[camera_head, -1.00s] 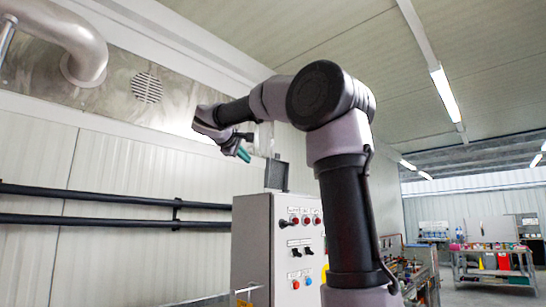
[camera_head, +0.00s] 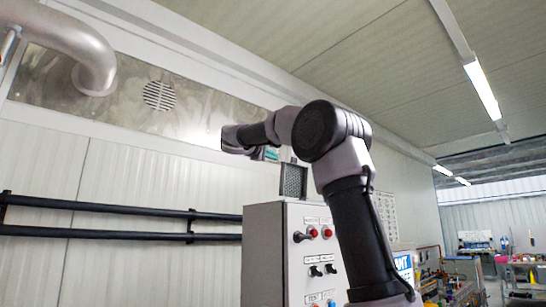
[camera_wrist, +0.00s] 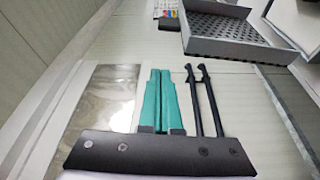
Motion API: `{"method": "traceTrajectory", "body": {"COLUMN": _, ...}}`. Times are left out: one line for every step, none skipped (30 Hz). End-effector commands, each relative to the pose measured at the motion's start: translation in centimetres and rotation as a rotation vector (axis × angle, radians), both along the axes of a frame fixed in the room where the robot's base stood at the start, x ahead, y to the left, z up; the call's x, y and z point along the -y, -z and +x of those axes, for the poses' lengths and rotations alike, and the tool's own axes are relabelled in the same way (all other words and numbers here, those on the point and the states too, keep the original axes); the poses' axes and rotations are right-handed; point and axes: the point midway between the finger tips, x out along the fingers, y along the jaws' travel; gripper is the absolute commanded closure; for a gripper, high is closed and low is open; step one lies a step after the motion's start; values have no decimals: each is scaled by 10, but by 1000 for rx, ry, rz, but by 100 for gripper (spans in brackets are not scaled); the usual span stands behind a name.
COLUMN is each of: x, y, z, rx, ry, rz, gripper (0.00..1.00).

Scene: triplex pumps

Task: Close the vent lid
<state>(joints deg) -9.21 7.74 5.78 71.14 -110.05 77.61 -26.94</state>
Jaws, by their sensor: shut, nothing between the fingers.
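A dark perforated lid (camera_head: 293,180) stands raised on top of the grey control cabinet (camera_head: 264,255) in the head view. A perforated dark panel in a grey frame, seemingly this lid, shows at the upper right of the wrist view (camera_wrist: 235,38). My gripper (camera_head: 271,155) is just above and left of the lid in the head view, partly hidden behind my own arm link. In the wrist view its two teal fingers (camera_wrist: 154,100) lie side by side, shut and empty. They appear apart from the panel.
The cabinet front carries red knobs (camera_head: 327,233) and switches. A round grille (camera_head: 159,96) and a large metal pipe (camera_head: 95,65) are on the wall. Two black pipes (camera_head: 100,205) run along it below. Workbenches stand at the far right. Space left of the cabinet looks clear.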

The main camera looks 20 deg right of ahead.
Motion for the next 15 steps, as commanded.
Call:
{"method": "traceTrajectory", "body": {"x": 11, "y": 0, "z": 7, "rx": 0, "ry": 4, "rz": 0, "gripper": 100}}
{"method": "traceTrajectory", "body": {"x": 15, "y": 0, "z": 11, "rx": 0, "ry": 4, "rz": 0, "gripper": 100}}
{"method": "traceTrajectory", "body": {"x": 21, "y": 0, "z": 17, "rx": -1, "ry": 4, "rz": 0, "gripper": 100}}
{"method": "traceTrajectory", "body": {"x": 26, "y": -1, "z": 20, "rx": 0, "ry": 4, "rz": 0, "gripper": 100}}
{"method": "traceTrajectory", "body": {"x": 30, "y": -1, "z": 23, "rx": 1, "ry": 3, "rz": 0, "gripper": 100}}
{"method": "traceTrajectory", "body": {"x": 36, "y": -1, "z": 28, "rx": -1, "ry": 4, "rz": 1, "gripper": 100}}
{"method": "traceTrajectory", "body": {"x": 40, "y": -1, "z": 32, "rx": -1, "ry": 3, "rz": 1, "gripper": 100}}
{"method": "traceTrajectory", "body": {"x": 44, "y": -2, "z": 35, "rx": 0, "ry": 2, "rz": 0, "gripper": 100}}
{"method": "traceTrajectory", "body": {"x": 49, "y": -2, "z": 38, "rx": 0, "ry": 3, "rz": 0, "gripper": 100}}
{"method": "traceTrajectory", "body": {"x": 51, "y": -3, "z": 38, "rx": 1, "ry": 1, "rz": 0, "gripper": 100}}
{"method": "traceTrajectory", "body": {"x": 51, "y": -3, "z": 30, "rx": 1, "ry": 0, "rz": 0, "gripper": 100}}
{"method": "traceTrajectory", "body": {"x": 53, "y": -2, "z": 25, "rx": 0, "ry": 0, "rz": -1, "gripper": 100}}
{"method": "traceTrajectory", "body": {"x": 54, "y": -2, "z": 21, "rx": 0, "ry": 0, "rz": -1, "gripper": 100}}
{"method": "traceTrajectory", "body": {"x": 55, "y": -1, "z": 18, "rx": 1, "ry": 0, "rz": -1, "gripper": 100}}
{"method": "traceTrajectory", "body": {"x": 57, "y": 0, "z": 14, "rx": 1, "ry": 0, "rz": -1, "gripper": 100}}
